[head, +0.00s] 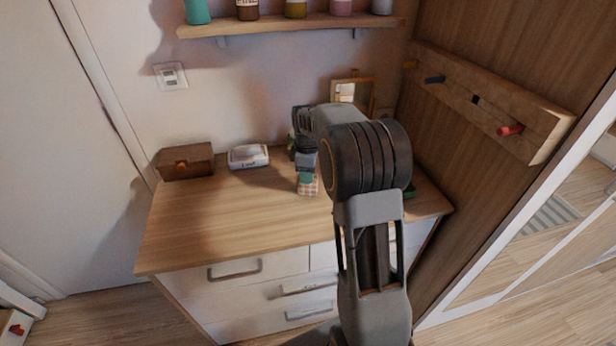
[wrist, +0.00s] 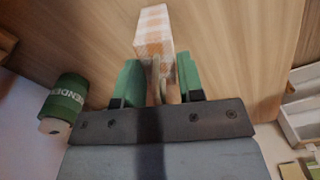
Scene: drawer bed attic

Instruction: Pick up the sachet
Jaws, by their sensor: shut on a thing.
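The sachet (wrist: 153,32) is a small block-like packet with an orange-and-white check. In the wrist view it stands out beyond the green fingers of my gripper (wrist: 158,80), which are shut on its near end. A pale loop shows between the fingers. In the head view the sachet (head: 308,188) shows just below my gripper (head: 306,174), over the wooden dresser top (head: 215,220). I cannot tell whether it touches the top. My arm hides part of the dresser.
A green lettered container (wrist: 66,100) stands left of my gripper in the wrist view. A brown wooden box (head: 186,163) and a white box (head: 248,157) are at the back left. A framed mirror (head: 352,92) is behind my arm. A peg rail (head: 480,100) is at right. The front-left top is clear.

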